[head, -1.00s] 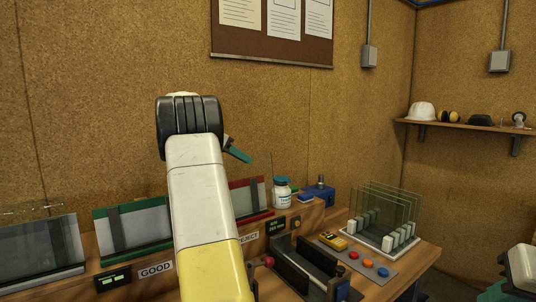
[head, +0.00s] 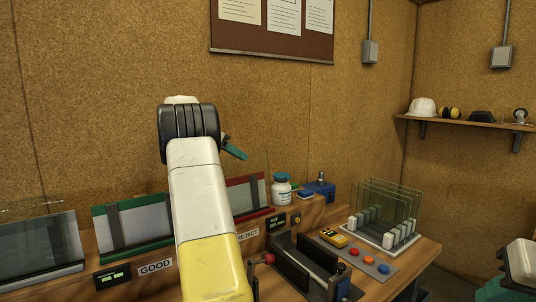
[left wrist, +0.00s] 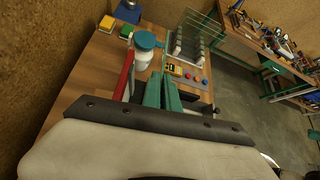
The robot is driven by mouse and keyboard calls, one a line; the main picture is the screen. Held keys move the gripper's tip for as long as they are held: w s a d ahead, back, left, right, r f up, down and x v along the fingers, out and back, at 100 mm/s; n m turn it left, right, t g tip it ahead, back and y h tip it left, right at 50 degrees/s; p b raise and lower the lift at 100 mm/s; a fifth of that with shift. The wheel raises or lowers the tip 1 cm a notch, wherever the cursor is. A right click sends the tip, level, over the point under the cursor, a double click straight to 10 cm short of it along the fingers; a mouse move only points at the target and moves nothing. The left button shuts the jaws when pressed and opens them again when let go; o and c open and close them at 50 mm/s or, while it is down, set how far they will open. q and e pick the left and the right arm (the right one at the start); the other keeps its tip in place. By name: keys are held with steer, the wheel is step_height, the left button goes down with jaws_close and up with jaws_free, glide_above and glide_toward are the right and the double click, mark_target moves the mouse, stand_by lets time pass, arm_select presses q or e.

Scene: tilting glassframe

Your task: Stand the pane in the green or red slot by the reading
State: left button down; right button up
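The green-framed slot (head: 100,222) stands behind the GOOD label (head: 155,266). The red-framed slot (head: 262,190), partly hidden by my left arm, stands behind the REJECT label (head: 247,233). Several clear panes (head: 392,203) stand upright in a white-post rack at the right. The rack panes also show in the left wrist view (left wrist: 208,38). A small lit display (head: 113,276) sits by GOOD; its reading is too small. My left gripper (head: 235,149) is raised above the bench, its green fingers close together and empty. My right gripper (head: 492,291) shows only partly at the lower right.
A black fixture (head: 300,262) with a red knob stands at the front. A yellow meter (head: 333,238) and a coloured-button panel (head: 368,262) lie beside it. A white jar (head: 281,191) stands at the back. A glass sheet (head: 38,250) stands at far left.

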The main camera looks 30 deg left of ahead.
arm_select(q)
steer(key=a, duration=0.1)
steer(key=w+a+f, duration=0.1)
steer(key=a+f, duration=0.1)
steer(key=shift+w, duration=0.3)
steer(key=shift+w+a+f, duration=0.1)
steer(key=shift+a+f, duration=0.05)
steer(key=shift+f, duration=0.45)
steer(key=shift+w+a+f, duration=0.1)
steer(key=shift+f, duration=0.45)
steer(key=shift+f, duration=0.25)
steer(key=c, duration=1.6)
jaws_free()
steer(key=shift+s, duration=0.1)
steer(key=shift+o, duration=0.2)
steer(key=shift+f, duration=0.1)
steer(key=shift+a, duration=0.1)
